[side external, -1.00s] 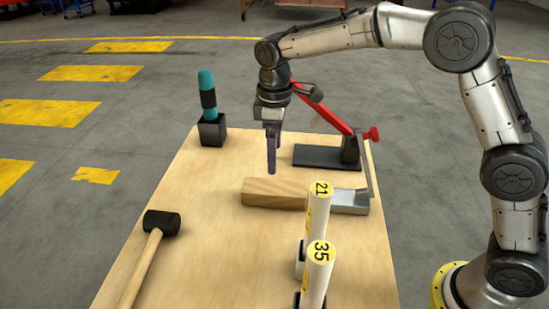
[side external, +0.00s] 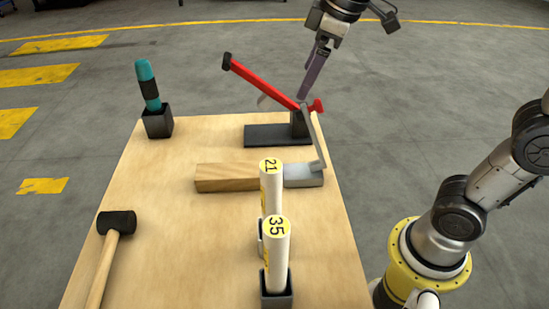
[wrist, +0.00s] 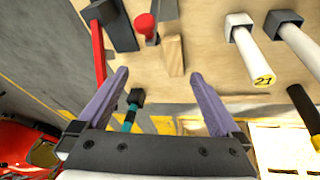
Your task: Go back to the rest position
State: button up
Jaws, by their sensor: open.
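My gripper (side external: 316,72) is raised at the top of the side external view, above and behind the far right edge of the wooden table (side external: 150,235). In the wrist view, its two purple fingers (wrist: 158,85) stand wide apart with nothing between them. It is clear of everything on the table in the side view. Most of my arm's upper part is out of the side view.
A red-handled lever tool (side external: 262,80) stands tall at the table's far side. Near it lie a wooden block (side external: 225,178) and metal piece (side external: 303,177). White cylinders marked 21 (side external: 271,185) and 35 (side external: 276,250) stand in front. A mallet (side external: 116,223) and a teal-handled tool (side external: 147,80) are at left.

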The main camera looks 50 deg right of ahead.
jog(key=s+d+f+m, duration=0.1)
jog(key=s+f+m, duration=0.2)
jog(key=s, duration=0.5)
jog(key=s+d+f+m+t, duration=0.1)
jog(key=s+d+f+m, duration=0.1)
jog(key=s+f, duration=0.3)
jog(key=s, duration=0.2)
jog(key=shift+s+f+m+t, duration=0.3)
jog(key=shift+s+f+m, duration=0.05)
jog(key=shift+s+m, duration=0.05)
